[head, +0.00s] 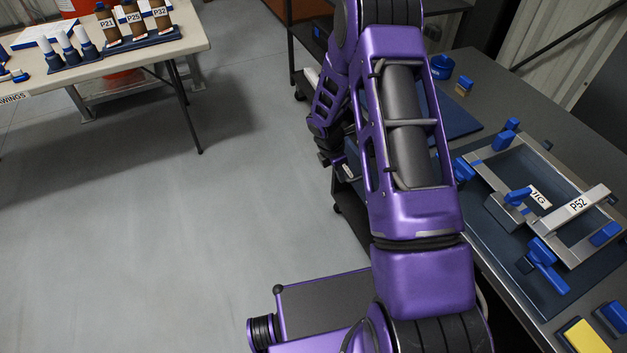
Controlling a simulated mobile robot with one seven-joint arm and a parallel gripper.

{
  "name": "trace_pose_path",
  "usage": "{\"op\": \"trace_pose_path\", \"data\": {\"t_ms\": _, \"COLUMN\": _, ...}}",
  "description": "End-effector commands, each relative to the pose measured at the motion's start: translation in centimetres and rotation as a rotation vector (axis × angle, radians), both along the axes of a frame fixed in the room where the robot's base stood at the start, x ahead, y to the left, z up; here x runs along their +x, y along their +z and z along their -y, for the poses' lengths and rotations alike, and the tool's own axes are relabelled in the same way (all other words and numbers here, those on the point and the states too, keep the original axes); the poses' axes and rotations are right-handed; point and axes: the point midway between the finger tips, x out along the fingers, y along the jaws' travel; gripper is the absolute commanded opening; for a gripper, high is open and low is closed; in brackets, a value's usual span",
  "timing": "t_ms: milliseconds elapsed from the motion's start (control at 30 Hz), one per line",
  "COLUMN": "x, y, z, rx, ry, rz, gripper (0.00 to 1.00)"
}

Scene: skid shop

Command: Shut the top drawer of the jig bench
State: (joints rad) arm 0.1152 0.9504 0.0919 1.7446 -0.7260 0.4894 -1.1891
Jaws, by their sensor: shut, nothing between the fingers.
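The jig bench (490,88) runs down the right side in the head view, its grey top carrying a metal jig frame. My purple arm crosses in front of the bench's left side. My gripper (331,160) is at the end of the arm, low beside the bench's left edge, small and dark. It is shut and holds nothing. The top drawer is mostly hidden behind my arm and gripper; I cannot tell how far out it stands or whether the gripper touches it.
The jig frame holds a bar labelled P52 (579,206) and blue clamps (543,262). A yellow block (583,337) lies near the front. A table (120,62) with labelled bottles (133,19) stands at upper left. The grey floor (170,220) between is clear.

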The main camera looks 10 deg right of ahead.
Motion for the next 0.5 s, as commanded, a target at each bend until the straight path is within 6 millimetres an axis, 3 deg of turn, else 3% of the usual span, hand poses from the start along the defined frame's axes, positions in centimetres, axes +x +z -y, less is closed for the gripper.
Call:
{"op": "trace_pose_path", "data": {"t_ms": 33, "x": 0.2, "y": 0.2, "z": 1.9, "rx": -0.005, "ry": -0.011, "rz": 0.0, "gripper": 0.0}}
{"op": "trace_pose_path", "data": {"t_ms": 200, "x": 0.9, "y": 0.2, "z": 5.7, "rx": -0.005, "ry": -0.01, "rz": -0.001, "gripper": 0.0}}
{"op": "trace_pose_path", "data": {"t_ms": 500, "x": 1.9, "y": 0.1, "z": 9.7, "rx": -0.004, "ry": -0.005, "rz": 0.0, "gripper": 0.0}}
